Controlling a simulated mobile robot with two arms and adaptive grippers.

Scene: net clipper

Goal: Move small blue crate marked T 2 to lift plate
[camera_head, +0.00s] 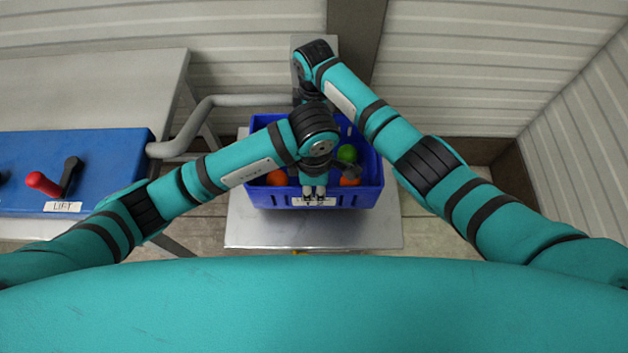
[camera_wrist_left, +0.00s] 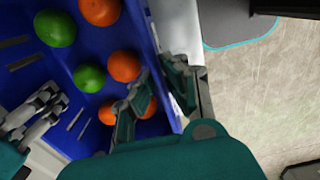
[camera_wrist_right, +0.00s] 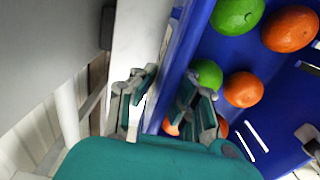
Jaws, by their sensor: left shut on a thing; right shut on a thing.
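The small blue crate (camera_head: 369,196) holds orange and green fruit and is over a grey metal plate (camera_head: 250,232), probably the lift plate. Whether it rests on the plate or hangs just above it, I cannot tell. A white label on its near wall is partly hidden by my left fingers. My left gripper (camera_head: 314,192) is shut on the near wall, with a finger on each side of the rim in the left wrist view (camera_wrist_left: 160,90). My right gripper is shut on the opposite, far wall in the right wrist view (camera_wrist_right: 162,95); in the head view its fingers are mostly hidden.
A blue panel (camera_head: 100,150) at the left carries a red-knobbed lever (camera_head: 45,184) labelled LIFT. A grey table (camera_head: 90,85) and a grey pipe (camera_head: 240,100) are behind it. Corrugated walls (camera_head: 480,70) close the back and right. Bare floor (camera_head: 420,225) shows right of the plate.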

